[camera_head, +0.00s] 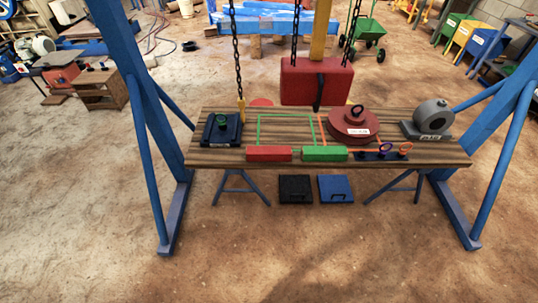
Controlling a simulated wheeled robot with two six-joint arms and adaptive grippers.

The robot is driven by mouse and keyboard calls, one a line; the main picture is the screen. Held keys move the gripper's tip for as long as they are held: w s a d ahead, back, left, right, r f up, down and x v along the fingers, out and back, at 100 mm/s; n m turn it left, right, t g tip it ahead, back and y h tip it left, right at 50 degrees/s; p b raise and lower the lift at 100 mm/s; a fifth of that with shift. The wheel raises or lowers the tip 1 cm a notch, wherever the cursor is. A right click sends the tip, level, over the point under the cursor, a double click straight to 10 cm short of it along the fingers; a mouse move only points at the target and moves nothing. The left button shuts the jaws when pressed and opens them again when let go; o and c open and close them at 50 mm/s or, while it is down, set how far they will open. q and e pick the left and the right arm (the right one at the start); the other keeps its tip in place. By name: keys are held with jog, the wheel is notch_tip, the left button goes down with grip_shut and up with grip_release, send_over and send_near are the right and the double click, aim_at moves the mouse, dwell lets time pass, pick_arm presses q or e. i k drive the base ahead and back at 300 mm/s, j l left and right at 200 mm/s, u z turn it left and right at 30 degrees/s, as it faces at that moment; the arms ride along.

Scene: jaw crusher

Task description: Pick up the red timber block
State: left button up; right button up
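The red timber block (269,154) lies lengthwise along the front edge of the wooden table (228,158), left of the middle. A green block (325,153) lies to its right in the same row, with a small gap between them. Nothing covers the red block from this view. Neither my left gripper nor my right gripper shows in the head view.
A blue gantry frame (147,118) stands around the table, its legs at both sides. Chains hang over the table with a large red block (316,82). Black (295,189) and blue pads (336,188) lie below.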

aim_at(253, 153)
jog(key=i+j+z, duration=0.15)
jog(key=i+j, duration=0.15)
jog(key=i+j+z, duration=0.1)
jog(key=i+j, duration=0.2)
jog(key=i+j+z, duration=0.15)
jog(key=j, duration=0.35)
jog(key=i+j+z, duration=0.15)
jog(key=i+j, duration=0.2)
jog(key=i+j+z, duration=0.1)
jog(key=j, duration=0.45)
jog(key=i, duration=0.1)
